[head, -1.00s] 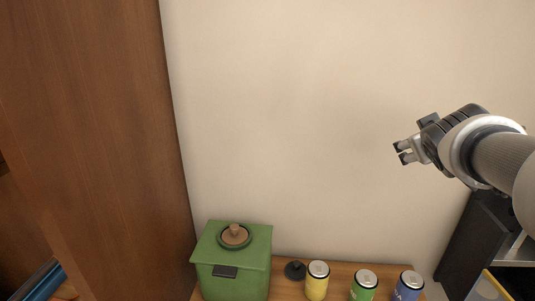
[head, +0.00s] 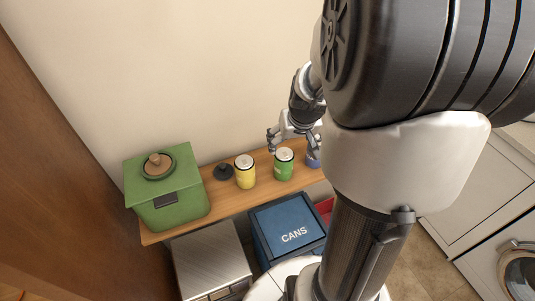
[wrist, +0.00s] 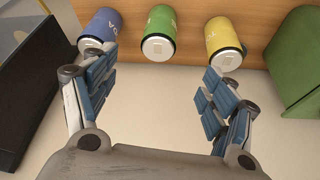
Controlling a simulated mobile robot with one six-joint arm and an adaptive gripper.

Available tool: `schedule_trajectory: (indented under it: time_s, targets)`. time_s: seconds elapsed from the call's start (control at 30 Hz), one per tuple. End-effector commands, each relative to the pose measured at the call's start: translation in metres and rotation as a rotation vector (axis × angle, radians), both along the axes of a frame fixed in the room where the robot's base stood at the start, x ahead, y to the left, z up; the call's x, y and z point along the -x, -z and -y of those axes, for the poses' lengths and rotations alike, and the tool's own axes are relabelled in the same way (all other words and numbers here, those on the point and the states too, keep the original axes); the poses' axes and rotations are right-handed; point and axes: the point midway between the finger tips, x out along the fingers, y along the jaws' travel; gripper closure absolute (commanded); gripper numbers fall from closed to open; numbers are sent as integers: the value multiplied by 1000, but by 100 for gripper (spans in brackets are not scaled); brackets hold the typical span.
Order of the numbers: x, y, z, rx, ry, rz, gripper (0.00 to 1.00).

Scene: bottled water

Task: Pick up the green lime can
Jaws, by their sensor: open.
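The green lime can (head: 284,170) stands upright on a wooden shelf, between a yellow can (head: 245,177) and a blue can (head: 313,161) that is partly hidden by my arm. My gripper (head: 290,142) is open and empty, close to the green can at its wall side in the head view. In the wrist view, the green can (wrist: 160,30) lies ahead, roughly centred beyond the spread fingers (wrist: 157,80). The blue can (wrist: 99,28) is to its left and the yellow can (wrist: 224,36) to its right. No finger clearly touches a can.
A green lidded box (head: 165,190) and a small black knobbed object (head: 223,171) share the wooden shelf (head: 226,201). A blue bin marked CANS (head: 290,232) and a grey-topped bin (head: 210,262) stand below. The wall is close behind. My arm hides much of the right side.

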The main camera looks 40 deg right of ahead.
Motion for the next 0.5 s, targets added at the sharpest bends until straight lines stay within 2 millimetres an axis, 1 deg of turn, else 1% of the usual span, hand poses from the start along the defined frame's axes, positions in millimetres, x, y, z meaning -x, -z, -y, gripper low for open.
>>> schedule_trajectory:
  time_s: [0.03, 0.3, 0.4, 0.5]
  targets:
    - [-3, 14, 1, -3, -1, -4, 23]
    - [-24, 70, 12, -1, -2, -3, 23]
    - [-30, 86, 15, 0, -1, -2, 23]
    - [-35, 97, 18, 1, -2, -2, 23]
